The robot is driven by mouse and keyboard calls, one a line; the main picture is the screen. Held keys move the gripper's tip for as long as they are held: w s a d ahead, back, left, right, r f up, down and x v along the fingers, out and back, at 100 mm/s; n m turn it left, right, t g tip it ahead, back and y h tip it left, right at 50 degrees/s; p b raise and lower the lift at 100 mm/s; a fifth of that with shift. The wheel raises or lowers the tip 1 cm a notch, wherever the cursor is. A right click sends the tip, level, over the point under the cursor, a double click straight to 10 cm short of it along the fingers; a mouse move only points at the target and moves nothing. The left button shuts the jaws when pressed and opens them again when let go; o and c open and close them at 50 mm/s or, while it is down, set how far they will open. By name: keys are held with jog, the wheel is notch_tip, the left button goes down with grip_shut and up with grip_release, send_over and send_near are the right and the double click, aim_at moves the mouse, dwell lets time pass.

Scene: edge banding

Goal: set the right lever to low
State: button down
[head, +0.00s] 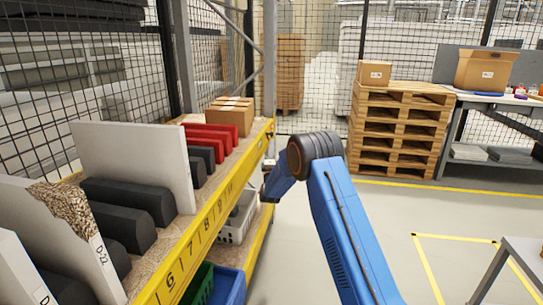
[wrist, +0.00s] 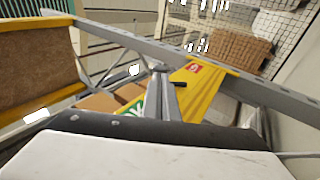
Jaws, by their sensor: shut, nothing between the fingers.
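My gripper (wrist: 160,72) is shut and empty in the wrist view, its fingers a narrow grey upright shape in front of a yellow rack beam (wrist: 205,92). In the head view my blue arm reaches toward the end of the rack, and the gripper is small and partly hidden near the yellow beam (head: 228,193). I cannot make out the right lever or its setting in either view. A small dark part beside the fingers in the wrist view is too unclear to name.
The rack shelf holds white boards (head: 135,155), black blocks (head: 130,203), red blocks (head: 208,137) and cardboard boxes (head: 232,115). A light crate (head: 236,222) sits below. Stacked pallets (head: 400,128) and a workbench (head: 495,100) stand at the back right. The floor right of my arm is open.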

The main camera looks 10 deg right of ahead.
aim_at(272, 136)
jog(key=shift+x, duration=1.15)
jog(key=shift+w+r+m+g, duration=0.15)
jog(key=shift+r+m+g, duration=0.15)
jog(key=shift+r+g, duration=0.7)
jog(key=shift+w+d+r+g, duration=0.2)
jog(key=shift+r+g, duration=0.25)
jog(key=shift+g, duration=0.55)
jog(key=w+d+r+m+g, duration=0.1)
jog(key=w+d+r+g, duration=0.2)
jog(key=w, duration=0.5)
jog(key=shift+r+g+y, duration=0.25)
jog(key=shift+g+y, duration=0.15)
jog(key=shift+w, duration=0.15)
jog(key=shift+d+r, duration=0.1)
